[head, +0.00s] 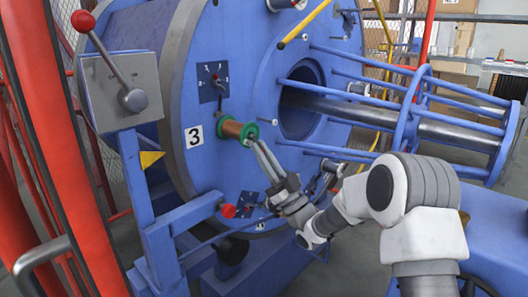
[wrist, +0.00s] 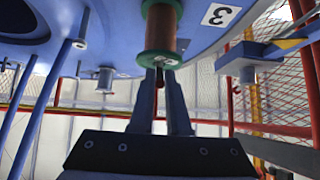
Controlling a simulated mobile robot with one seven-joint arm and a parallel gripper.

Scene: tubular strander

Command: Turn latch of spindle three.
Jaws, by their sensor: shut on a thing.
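Spindle three carries a copper-coloured spool with green flanges (head: 232,129), beside the white "3" label (head: 195,136) on the blue disc. The spool also shows in the wrist view (wrist: 161,32), with its outer flange facing my gripper. A small dark latch (wrist: 159,77) sticks out from the spindle's end. My gripper (head: 257,146) reaches up from the lower right to the spool's outer end. In the wrist view its fingers (wrist: 159,80) stand on both sides of the latch and are shut on it. The fingers partly hide the latch, so its exact angle is unclear.
A dark-blue dial plate (head: 214,83) sits above the spool. Blue cage bars (head: 345,104) surround the central shaft (head: 350,108) on the right. A grey box with a red-knobbed lever (head: 105,58) and red posts stand at the left. A red knob (head: 228,211) lies below.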

